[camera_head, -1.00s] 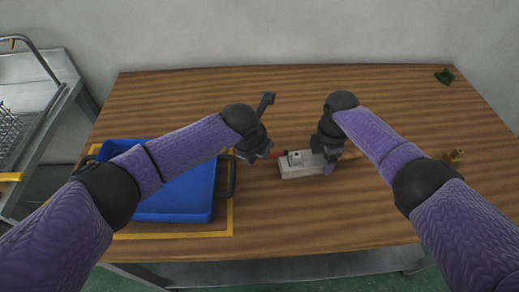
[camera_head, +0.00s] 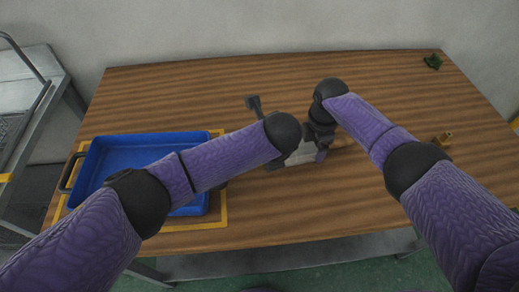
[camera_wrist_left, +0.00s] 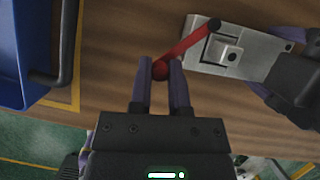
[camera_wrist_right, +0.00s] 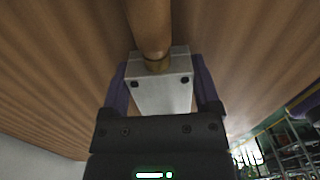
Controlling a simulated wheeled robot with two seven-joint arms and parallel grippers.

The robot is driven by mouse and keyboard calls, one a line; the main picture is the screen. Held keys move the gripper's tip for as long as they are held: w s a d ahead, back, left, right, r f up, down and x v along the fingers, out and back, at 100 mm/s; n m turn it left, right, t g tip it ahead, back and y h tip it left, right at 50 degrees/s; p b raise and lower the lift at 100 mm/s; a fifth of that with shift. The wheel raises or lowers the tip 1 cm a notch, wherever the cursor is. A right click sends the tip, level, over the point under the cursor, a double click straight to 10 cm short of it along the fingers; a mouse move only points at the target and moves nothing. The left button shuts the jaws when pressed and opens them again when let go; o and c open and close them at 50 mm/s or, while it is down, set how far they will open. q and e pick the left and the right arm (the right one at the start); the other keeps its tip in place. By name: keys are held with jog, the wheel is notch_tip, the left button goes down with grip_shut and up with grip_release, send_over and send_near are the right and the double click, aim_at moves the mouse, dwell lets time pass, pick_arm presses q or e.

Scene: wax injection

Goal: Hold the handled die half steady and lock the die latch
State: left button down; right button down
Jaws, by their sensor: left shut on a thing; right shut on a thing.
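The grey metal die (camera_head: 303,155) lies on the wooden table, with its wooden handle (camera_head: 343,142) pointing right. In the left wrist view the red latch lever (camera_wrist_left: 190,43) runs from a pivot at the die's end down-left to a red ball knob (camera_wrist_left: 160,70). My left gripper (camera_wrist_left: 161,68) is shut on that knob; in the head view it is largely hidden behind my left arm. My right gripper (camera_head: 320,148) is shut across the die at the handle end. The right wrist view shows the die (camera_wrist_right: 163,92) between its fingers and the handle (camera_wrist_right: 149,25) beyond.
A blue tray (camera_head: 146,138) stands left on a yellow-outlined area, partly under my left arm. A small brass-coloured part (camera_head: 442,138) is at the right, and a green object (camera_head: 432,62) at the far right corner.

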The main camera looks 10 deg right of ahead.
pick_arm(q)
jog(key=n, duration=0.1)
jog(key=d+n+y, duration=0.1)
jog(key=shift+s+d+n, duration=0.25)
jog(key=shift+s+n, duration=0.05)
jog(key=shift+s, duration=0.05)
jog(key=shift+s+d+n+g+y, duration=0.15)
jog(key=shift+d+n+y, duration=0.15)
jog(key=shift+n, duration=0.35)
jog(key=shift+d+n+g+y, duration=0.2)
jog(key=shift+d+n, duration=0.2)
jog(key=shift+n, duration=0.25)
jog(key=c, duration=0.6)
grip_release()
